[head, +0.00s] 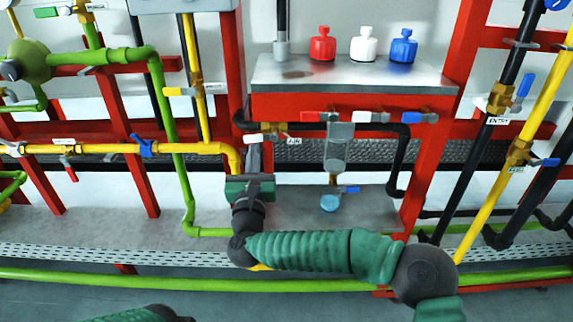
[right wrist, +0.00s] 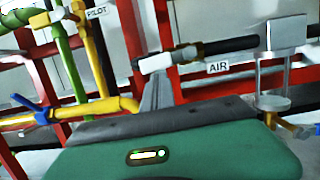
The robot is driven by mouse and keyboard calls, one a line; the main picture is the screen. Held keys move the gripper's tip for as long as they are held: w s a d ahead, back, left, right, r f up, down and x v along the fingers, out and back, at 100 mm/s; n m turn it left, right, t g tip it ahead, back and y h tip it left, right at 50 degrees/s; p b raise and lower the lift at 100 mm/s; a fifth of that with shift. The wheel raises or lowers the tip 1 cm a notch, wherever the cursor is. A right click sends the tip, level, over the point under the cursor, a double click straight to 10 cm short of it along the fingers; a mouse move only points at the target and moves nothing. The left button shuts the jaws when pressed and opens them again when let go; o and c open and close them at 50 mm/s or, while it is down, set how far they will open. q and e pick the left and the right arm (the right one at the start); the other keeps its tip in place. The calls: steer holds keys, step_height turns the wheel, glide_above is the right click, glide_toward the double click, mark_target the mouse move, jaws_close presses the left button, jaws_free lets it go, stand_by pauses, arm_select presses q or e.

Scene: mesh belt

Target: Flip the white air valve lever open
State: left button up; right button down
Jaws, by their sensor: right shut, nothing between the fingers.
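The white air valve lever (head: 258,138) lies about level on the black pipe, left of the AIR label (head: 293,141). In the right wrist view the white lever (right wrist: 155,63) is at the upper middle, beside the AIR label (right wrist: 218,68). My right gripper (head: 253,150) is shut and empty, pointing away from me. Its fingertips (right wrist: 157,78) appear just below the lever; I cannot tell whether they touch it. The valve body is partly hard to make out. Only a piece of my left arm shows at the bottom edge of the head view; its gripper is out of view.
A metal shelf (head: 350,73) holds red (head: 322,45), white (head: 363,45) and blue (head: 403,46) bottles. Red, white and blue handles line its front. A yellow pipe (head: 120,149) and green pipe (head: 172,120) run left. A grey box (head: 339,148) hangs right of the lever.

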arm_select(q)
steer(key=shift+f, duration=0.25)
arm_select(e)
steer(key=shift+a+r+m, duration=0.15)
steer(key=shift+r+m, duration=0.05)
steer(key=shift+m, duration=0.4)
arm_select(q)
step_height(320, 180, down, 4)
steer(key=s+b, duration=0.2)
steer(key=b, duration=0.3)
arm_select(e)
step_height(320, 180, down, 5)
arm_select(q)
steer(key=r+p, duration=0.2)
steer(key=p, duration=0.1)
steer(key=r+p, duration=0.2)
steer(key=shift+w+r, duration=0.1)
steer(key=shift+w, duration=0.15)
arm_select(e)
steer(key=v, duration=0.9)
steer(key=shift+s+r, duration=0.3)
steer(key=shift+s, duration=0.2)
